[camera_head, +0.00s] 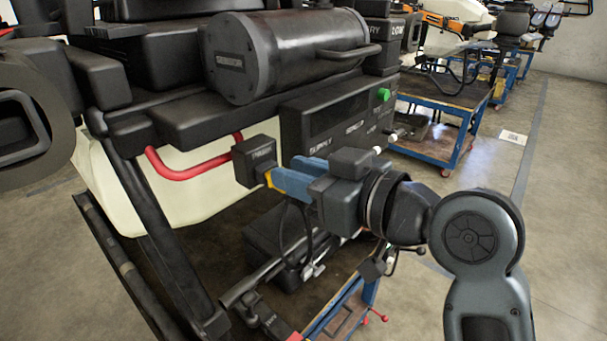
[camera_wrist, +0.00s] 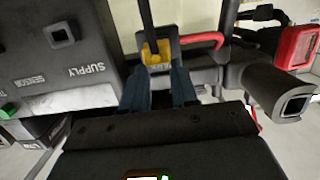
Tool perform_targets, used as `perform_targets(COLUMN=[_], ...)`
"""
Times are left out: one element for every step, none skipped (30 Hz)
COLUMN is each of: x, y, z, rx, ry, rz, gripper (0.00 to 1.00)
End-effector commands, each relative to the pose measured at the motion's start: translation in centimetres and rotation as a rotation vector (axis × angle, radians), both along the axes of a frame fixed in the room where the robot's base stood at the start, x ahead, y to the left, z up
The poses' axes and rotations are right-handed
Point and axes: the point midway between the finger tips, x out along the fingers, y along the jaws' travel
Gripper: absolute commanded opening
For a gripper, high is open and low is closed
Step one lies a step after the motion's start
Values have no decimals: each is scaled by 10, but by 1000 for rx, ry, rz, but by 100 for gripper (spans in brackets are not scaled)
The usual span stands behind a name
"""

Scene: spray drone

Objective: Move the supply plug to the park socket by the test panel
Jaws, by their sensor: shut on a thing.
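The yellow supply plug (camera_head: 269,179) is held between the blue fingers of my gripper (camera_head: 284,181). The plug is up against the black park socket block (camera_head: 254,160), left of the test panel (camera_head: 330,115). In the wrist view the yellow plug (camera_wrist: 155,52) sits between the two fingertips (camera_wrist: 158,80), over the dark block. A dark cable runs from the plug. I cannot tell how deep the plug sits in the block. The supply socket (camera_wrist: 60,34) on the panel shows an empty opening in the wrist view.
A red tube (camera_head: 185,172) runs behind the park block. A black cylinder (camera_head: 285,55) with a handle lies above. A green button (camera_head: 383,94) is on the panel. Dark frame bars and a blue cart edge are below. Blue carts (camera_head: 440,120) stand behind at the right.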

Motion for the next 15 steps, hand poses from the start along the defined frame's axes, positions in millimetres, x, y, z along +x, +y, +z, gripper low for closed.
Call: perform_targets(x=[1,1,2,2,3,3,4,4,5,5,5,5,5,5,5], y=[1,2,2,3,3,4,5,5,6,6,6,6,6,6,6], z=[0,0,0,0,0,0,0,0,1,1,1,0,0,0,0], rx=[0,0,0,0,0,1,1,1,1,1,1,1,1,1,1], ry=[0,0,0,0,0,-1,-1,-1,-1,-1,-1,-1,-1,-1,-1], rz=[1,1,0,0,0,0,0,0,0,0,0,0,0,0,0], gripper=[0,0,0,0,0,0,0,0,0,0,30,34,37,40,43])
